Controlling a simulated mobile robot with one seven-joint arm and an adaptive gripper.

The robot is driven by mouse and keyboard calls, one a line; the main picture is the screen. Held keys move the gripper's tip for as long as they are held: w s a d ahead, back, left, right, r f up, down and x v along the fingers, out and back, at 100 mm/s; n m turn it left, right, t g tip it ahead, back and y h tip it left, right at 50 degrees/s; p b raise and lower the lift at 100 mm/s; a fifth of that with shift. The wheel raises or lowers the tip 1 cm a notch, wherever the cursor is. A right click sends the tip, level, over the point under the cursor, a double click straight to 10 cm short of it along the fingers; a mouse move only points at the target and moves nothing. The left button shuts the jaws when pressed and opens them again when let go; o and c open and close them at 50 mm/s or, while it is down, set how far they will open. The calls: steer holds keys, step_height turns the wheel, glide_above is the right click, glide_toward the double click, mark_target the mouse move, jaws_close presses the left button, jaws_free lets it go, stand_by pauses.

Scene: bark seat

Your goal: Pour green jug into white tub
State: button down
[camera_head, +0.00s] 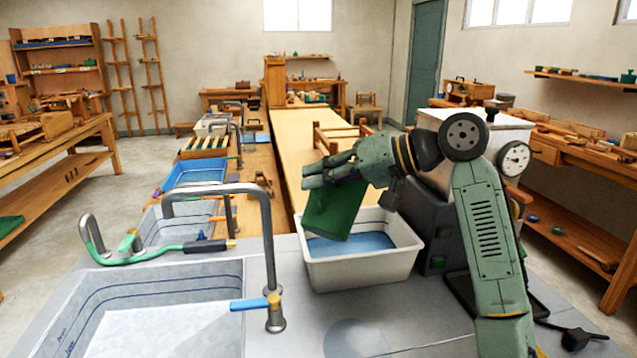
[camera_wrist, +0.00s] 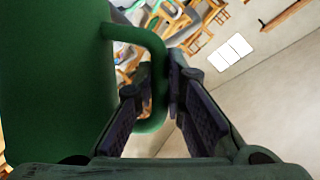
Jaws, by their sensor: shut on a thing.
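The green jug (camera_head: 336,208) is held by my gripper (camera_head: 322,176) over the white tub. The jug is tilted, and its lower part overlaps the tub's left side in the head view. In the wrist view the jug (camera_wrist: 50,80) fills the left side, and its handle (camera_wrist: 150,60) runs between the fingers of my gripper (camera_wrist: 160,95). The white tub (camera_head: 365,272) stands on the grey counter with blue liquid (camera_head: 375,243) inside. No stream from the jug is visible, and its mouth and contents cannot be seen.
A grey sink (camera_head: 150,300) with a curved metal tap (camera_head: 268,250) lies left of the tub. A dark box (camera_head: 440,225) and a white cabinet with a dial (camera_head: 513,158) stand close on the right. A blue tray (camera_head: 195,173) is farther back. The counter in front of the tub is clear.

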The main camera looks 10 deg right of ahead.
steer(key=shift+w+d+r+m+y, duration=0.2)
steer(key=shift+r+m, duration=0.1)
steer(key=shift+r, duration=0.35)
steer(key=shift+w+d+r+m+y, duration=0.2)
steer(key=shift+r+m, duration=0.1)
steer(key=shift+r, duration=0.3)
steer(key=shift+w+r+g, duration=0.1)
steer(key=shift+r+g, duration=0.2)
steer(key=shift+w+d+r+m+y, duration=0.2)
steer(key=shift+r+m, duration=0.1)
steer(key=shift+r, duration=0.15)
steer(key=shift+w+d+r+m+y, duration=0.1)
steer(key=shift+d+r+m+y, duration=0.1)
steer(key=shift+r+m, duration=0.15)
steer(key=shift+r, duration=0.15)
